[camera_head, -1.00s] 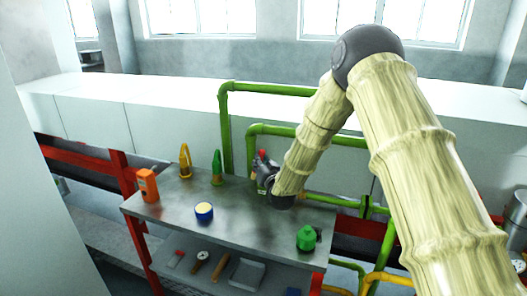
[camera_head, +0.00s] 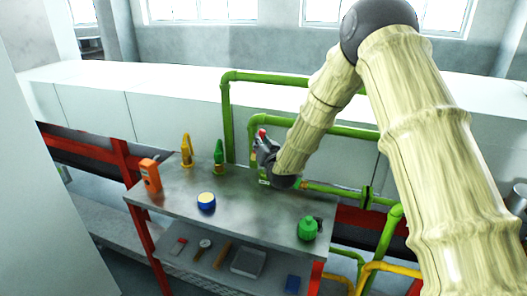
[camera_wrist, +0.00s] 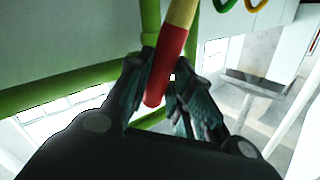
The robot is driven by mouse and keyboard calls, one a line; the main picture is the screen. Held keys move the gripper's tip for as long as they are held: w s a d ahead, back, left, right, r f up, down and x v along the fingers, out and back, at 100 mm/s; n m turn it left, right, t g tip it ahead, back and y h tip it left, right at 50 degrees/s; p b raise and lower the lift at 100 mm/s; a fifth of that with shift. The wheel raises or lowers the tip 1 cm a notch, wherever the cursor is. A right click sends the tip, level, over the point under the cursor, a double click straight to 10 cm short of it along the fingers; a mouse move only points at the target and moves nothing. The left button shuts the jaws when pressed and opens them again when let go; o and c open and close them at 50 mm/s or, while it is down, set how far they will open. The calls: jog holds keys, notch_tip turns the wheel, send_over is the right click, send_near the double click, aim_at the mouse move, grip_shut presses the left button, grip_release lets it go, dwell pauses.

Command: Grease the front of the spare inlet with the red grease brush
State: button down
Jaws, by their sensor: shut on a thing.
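My gripper (camera_head: 265,152) is above the back edge of the grey workbench (camera_head: 240,200). In the wrist view, my gripper (camera_wrist: 160,80) is shut on the red grease brush (camera_wrist: 166,62), a red stick with a yellowish part beyond it at the top. The red end of the brush (camera_head: 262,133) points up in the head view; its other end is hard to make out. A green rounded body with a dark stub (camera_head: 308,229) stands at the bench's front right, apart from my gripper. It may be the spare inlet, but I cannot tell for sure.
On the bench stand an orange device (camera_head: 150,175), a yellow clip-like thing (camera_head: 187,150), a green one (camera_head: 218,157) and a blue tin with a yellowish top (camera_head: 206,201). Green pipes (camera_head: 227,120) rise behind. The lower shelf holds a grey tray (camera_head: 248,262) and small tools.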

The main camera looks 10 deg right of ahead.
jog(key=shift+w, duration=0.1)
dwell(0.3)
jog(key=shift+w+d+p, duration=0.35)
jog(key=shift+w, duration=0.05)
jog(key=shift+w+d+f+n+g, duration=0.25)
jog(key=shift+w+d+n+g, duration=0.05)
jog(key=shift+w+d+g, duration=0.2)
jog(key=shift+s, duration=0.1)
